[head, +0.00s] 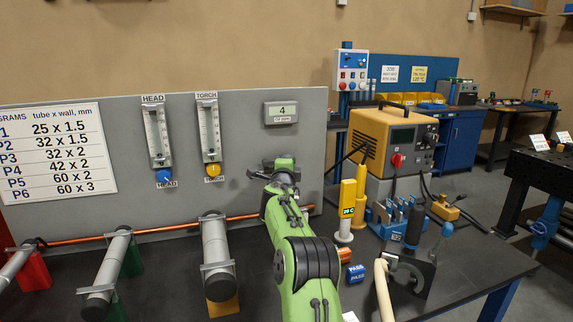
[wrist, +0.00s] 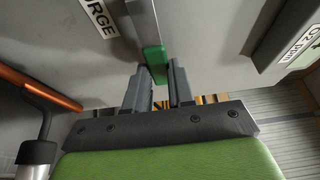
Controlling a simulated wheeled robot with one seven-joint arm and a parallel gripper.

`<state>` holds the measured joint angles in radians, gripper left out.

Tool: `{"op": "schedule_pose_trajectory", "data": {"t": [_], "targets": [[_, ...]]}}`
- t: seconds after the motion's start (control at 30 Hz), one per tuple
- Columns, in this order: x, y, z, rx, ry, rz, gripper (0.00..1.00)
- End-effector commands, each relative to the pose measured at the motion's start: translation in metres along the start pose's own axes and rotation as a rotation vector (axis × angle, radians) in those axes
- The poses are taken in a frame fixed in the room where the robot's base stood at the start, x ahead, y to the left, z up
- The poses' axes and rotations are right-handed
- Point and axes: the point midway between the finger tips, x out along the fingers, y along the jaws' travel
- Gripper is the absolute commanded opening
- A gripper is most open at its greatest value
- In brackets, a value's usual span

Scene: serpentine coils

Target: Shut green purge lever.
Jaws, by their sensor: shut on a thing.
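The green purge lever (wrist: 154,56) hangs from a grey upright bar on the panel in the wrist view. The label ending in "RGE" (wrist: 101,18) is beside it at upper left. My gripper (wrist: 161,76) is shut on the lever, with its two dark fingers on either side of the lever's lower end. In the head view my green arm reaches to the grey panel (head: 240,130), and my gripper (head: 279,164) is a dark shape at its end.
A copper tube (head: 165,228) runs along the panel's foot, and shows at left in the wrist view (wrist: 40,88). Two flowmeters (head: 157,135) and a display box (head: 281,112) are on the panel.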

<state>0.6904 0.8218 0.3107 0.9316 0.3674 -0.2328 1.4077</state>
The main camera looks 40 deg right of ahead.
Motion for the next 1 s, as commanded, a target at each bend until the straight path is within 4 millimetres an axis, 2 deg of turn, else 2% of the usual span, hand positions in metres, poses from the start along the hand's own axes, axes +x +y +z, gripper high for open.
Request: {"op": "schedule_pose_trajectory", "data": {"t": [0.53,0.57,0.7,0.73,1.0], "targets": [[0.0002,0.0035,0.0006,0.026,-0.001,0.014,0.0],[0.0002,0.0036,0.0006,0.026,-0.001,0.015,0.25],[0.0001,0.0032,0.0005,0.025,-0.001,0.014,0.46],[0.0001,0.0031,0.0005,0.025,-0.001,0.013,0.49],[-0.0005,0.0021,0.0003,0.023,-0.001,0.011,0.49]]}}
